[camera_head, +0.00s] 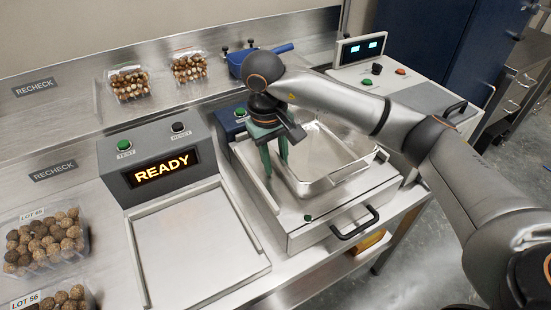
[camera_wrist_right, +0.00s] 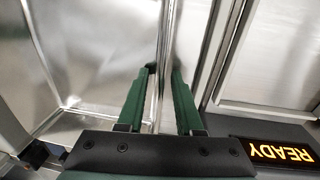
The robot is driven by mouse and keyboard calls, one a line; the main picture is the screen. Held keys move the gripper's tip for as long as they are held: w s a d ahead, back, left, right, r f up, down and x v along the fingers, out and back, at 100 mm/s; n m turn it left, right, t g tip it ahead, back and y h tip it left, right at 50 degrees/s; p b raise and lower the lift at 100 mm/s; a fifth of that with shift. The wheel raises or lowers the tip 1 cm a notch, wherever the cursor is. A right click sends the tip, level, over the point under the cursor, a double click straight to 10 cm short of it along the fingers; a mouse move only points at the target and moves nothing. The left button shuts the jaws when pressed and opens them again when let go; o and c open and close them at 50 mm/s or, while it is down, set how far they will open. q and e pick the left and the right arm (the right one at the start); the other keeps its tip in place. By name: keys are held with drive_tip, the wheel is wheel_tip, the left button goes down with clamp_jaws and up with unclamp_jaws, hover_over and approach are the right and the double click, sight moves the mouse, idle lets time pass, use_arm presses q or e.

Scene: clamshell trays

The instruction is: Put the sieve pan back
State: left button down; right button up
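The sieve pan looks to be the steel rectangular pan (camera_head: 322,172) seated on top of the grey machine right of centre. My right gripper (camera_head: 275,165) points down at the pan's left side. In the right wrist view its two green fingers (camera_wrist_right: 162,85) stand apart on either side of the pan's upright metal wall (camera_wrist_right: 165,60), with the wall between them. Gaps show beside the wall, so the fingers look open around it rather than clamped. The pan's interior looks empty. My forearm hides part of the pan's far side. My left gripper is not in view.
The machine has a front drawer handle (camera_head: 355,222). Left of it stand a READY display unit (camera_head: 160,168) and a bare steel plate (camera_head: 195,245). Clamshell trays of round brown items (camera_head: 45,240) lie at far left. A blue scoop-like item (camera_head: 262,58) sits behind.

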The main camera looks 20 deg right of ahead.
drive_tip(key=shift+r, duration=0.1)
wheel_tip(320, 180, up, 12)
drive_tip(key=a+p, duration=0.1)
drive_tip(key=shift+a, duration=0.2)
idle(0.3)
drive_tip(key=shift+s, duration=0.1)
